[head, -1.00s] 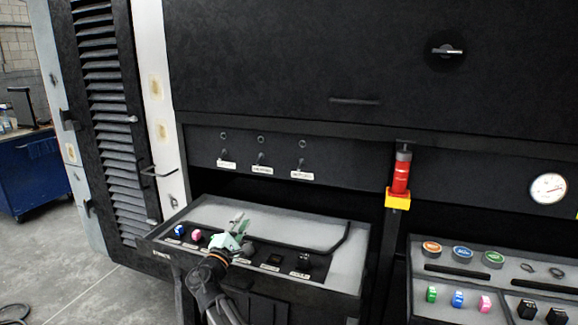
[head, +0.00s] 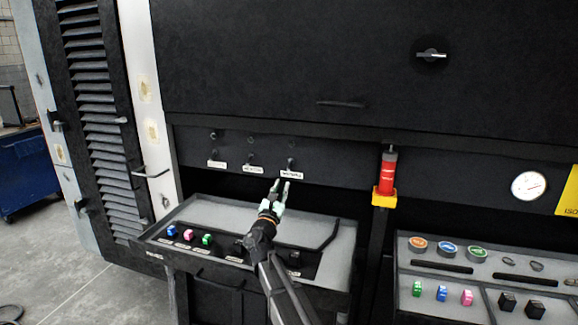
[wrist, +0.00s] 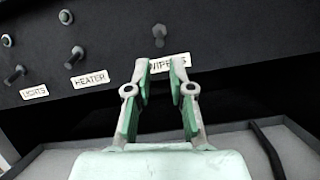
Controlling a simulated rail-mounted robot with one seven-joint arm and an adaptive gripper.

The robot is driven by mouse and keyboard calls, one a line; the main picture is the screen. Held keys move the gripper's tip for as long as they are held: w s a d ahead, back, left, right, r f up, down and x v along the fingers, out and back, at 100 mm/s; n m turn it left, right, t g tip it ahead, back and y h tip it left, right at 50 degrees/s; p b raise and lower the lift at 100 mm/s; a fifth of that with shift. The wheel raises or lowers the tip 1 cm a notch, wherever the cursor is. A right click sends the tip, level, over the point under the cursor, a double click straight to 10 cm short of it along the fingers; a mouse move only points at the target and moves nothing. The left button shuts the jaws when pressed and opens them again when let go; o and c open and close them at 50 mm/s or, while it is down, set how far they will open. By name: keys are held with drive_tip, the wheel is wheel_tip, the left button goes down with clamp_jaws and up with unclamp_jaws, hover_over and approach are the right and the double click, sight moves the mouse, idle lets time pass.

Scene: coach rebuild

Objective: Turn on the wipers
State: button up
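The wipers switch (head: 291,163) is a small dark toggle on the black upper panel, the rightmost of three. Its white "WIPERS" label (head: 292,175) sits just below it. In the wrist view the toggle (wrist: 159,36) shows just beyond the fingertips, and the label (wrist: 180,61) is partly hidden behind the fingers. My gripper (head: 281,184) is in front of and slightly below the label, pointing up at the panel. In the wrist view my gripper (wrist: 160,67) is open and empty, with its green-padded fingers apart. The toggle's exact position is hard to tell.
The heater switch (wrist: 73,57) and lights switch (wrist: 14,75) are to the left on the same panel. A sloping grey console (head: 215,212) with coloured buttons lies below. A red and yellow post (head: 386,178) stands to the right.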

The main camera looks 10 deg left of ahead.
sight(288, 170)
drive_tip(key=p+x, duration=0.2)
drive_tip(key=x, duration=0.8)
drive_tip(key=shift+r, duration=0.1)
drive_tip(key=shift+c, duration=0.4)
clamp_jaws()
